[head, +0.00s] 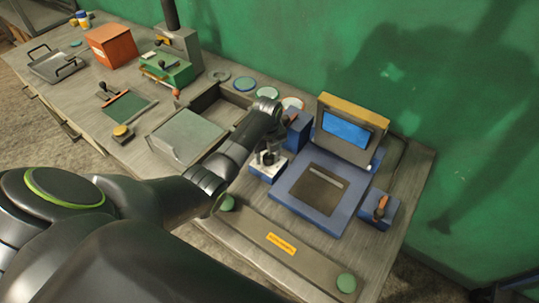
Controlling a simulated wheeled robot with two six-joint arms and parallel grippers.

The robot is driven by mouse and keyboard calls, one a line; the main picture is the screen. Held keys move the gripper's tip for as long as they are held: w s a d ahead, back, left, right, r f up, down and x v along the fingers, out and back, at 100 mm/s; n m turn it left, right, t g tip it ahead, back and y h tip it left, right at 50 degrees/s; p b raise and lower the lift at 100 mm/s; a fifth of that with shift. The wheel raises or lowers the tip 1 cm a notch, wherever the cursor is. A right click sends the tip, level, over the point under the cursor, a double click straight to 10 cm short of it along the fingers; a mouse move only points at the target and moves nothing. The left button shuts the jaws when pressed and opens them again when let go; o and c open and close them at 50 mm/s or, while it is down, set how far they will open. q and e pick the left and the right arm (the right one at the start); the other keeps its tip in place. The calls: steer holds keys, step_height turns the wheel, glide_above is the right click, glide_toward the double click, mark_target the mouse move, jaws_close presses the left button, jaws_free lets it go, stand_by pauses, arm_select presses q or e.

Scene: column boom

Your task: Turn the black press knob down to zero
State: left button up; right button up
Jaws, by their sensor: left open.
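The blue heat press (284,196) stands on the bench at right, with its yellow-topped lid (369,113) raised and a blue panel on the lid's underside. A small white and blue control box (258,171) sits at its left side. The black press knob (267,159) appears on top of this box, partly hidden by my gripper. My left gripper (271,152) is open, with its fingers down at the knob. I cannot tell whether they touch it. My right gripper is out of view.
A blue box with an orange-handled lever (380,207) stands right of the press. Two green buttons (346,283) flank an orange label on the front strip. The green wall closes the back.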

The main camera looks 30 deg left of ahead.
arm_select(q)
steer(key=shift+w, duration=0.1)
steer(key=shift+f, duration=0.1)
steer(key=shift+c, duration=0.3)
steer(key=c, duration=0.9)
steer(key=shift+c, duration=0.2)
steer(key=shift+n+p, duration=0.3)
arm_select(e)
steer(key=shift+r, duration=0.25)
